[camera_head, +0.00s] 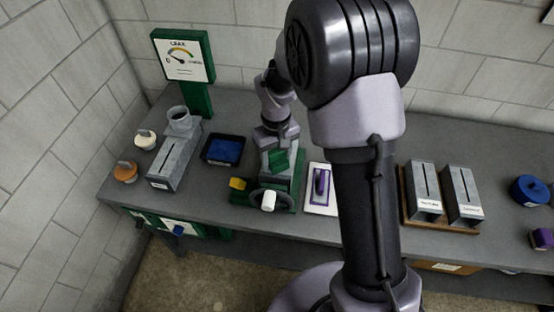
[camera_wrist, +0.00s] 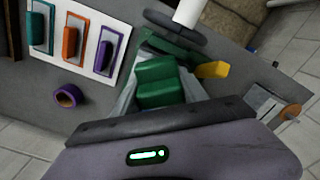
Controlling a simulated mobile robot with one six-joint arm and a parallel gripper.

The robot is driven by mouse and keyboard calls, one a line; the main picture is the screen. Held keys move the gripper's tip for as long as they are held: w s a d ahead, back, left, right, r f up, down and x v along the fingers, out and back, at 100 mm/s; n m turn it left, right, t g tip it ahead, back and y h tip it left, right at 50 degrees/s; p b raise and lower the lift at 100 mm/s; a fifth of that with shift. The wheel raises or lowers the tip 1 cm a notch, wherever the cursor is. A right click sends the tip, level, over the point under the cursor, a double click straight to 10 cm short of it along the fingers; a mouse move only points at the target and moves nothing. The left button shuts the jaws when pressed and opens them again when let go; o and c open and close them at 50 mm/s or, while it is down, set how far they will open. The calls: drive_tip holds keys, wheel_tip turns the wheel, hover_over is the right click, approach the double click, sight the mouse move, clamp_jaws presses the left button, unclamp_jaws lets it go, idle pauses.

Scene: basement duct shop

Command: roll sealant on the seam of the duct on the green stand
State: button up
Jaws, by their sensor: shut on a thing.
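My gripper (camera_wrist: 157,98) is shut on a green block-shaped piece (camera_wrist: 155,72), which also shows in the head view (camera_head: 278,160). Just beyond it are a dark ring and a white cylinder (camera_wrist: 188,12), seen in the head view (camera_head: 268,201) at the bench's front. I cannot tell whether these are joined to the green piece. A green fixture (camera_head: 297,168) stands under my gripper, with a yellow block (camera_head: 238,184) at its left. A grey slotted duct (camera_head: 172,160) with a round collar lies at the left. No duct on the green fixture can be made out clearly.
A blue tray (camera_head: 222,151) lies between the left duct and my gripper. A white board with a purple-handled tool (camera_head: 321,187) is at the right. Two slotted ducts (camera_head: 425,190) stand on a wooden board. A gauge (camera_head: 183,57) rises behind. Orange (camera_head: 125,171) and white knobs are far left.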

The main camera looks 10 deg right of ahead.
sight(276, 151)
drive_tip(key=shift+s+r+p, duration=0.15)
drive_tip(key=shift+r+p, duration=1.25)
drive_tip(key=shift+r, duration=0.9)
